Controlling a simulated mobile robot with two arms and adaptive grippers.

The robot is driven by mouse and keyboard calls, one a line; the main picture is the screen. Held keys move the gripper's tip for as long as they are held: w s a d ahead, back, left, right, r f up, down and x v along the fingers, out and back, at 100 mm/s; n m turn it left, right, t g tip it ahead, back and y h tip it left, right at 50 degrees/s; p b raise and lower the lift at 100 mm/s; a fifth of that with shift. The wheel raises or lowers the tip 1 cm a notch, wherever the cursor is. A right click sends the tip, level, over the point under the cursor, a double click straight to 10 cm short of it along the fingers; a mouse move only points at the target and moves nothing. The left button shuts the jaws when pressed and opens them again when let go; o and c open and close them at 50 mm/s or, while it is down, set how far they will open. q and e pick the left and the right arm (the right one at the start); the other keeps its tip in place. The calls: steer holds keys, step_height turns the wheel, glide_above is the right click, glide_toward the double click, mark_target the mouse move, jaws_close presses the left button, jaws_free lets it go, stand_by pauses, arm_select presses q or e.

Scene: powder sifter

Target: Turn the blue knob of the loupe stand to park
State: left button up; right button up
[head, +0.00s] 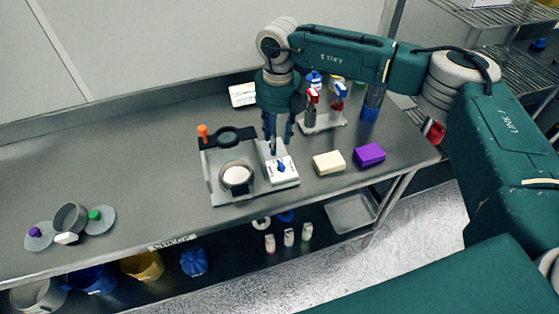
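The loupe stand is a grey tray-like base (213,187) on the bench, with a dark round loupe (228,137) and a round holder with a white disc (236,175). A white block (283,176) at its right side carries the small blue knob (281,168). The marks around the knob are too small to read. My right gripper (277,138) points down above and just behind the knob, apart from it. Its dark fingers look spread, with nothing clearly held. My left gripper is out of view.
A cream block (328,162) and a purple block (369,154) lie right of the stand. A rack with red-topped items (322,123) stands behind. Sieve parts (70,217) lie far left. The bench (150,180) is bare between them and the stand.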

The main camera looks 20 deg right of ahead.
mark_target(280, 164)
steer(key=f+p, duration=0.1)
steer(key=f, duration=0.2)
steer(key=f+p, duration=0.1)
steer(key=f, duration=0.2)
steer(key=d+f+p, duration=0.1)
steer(key=f, duration=0.2)
steer(key=shift+p, duration=0.4)
steer(key=shift+w+f, duration=0.1)
steer(key=shift+f, duration=0.65)
jaws_close()
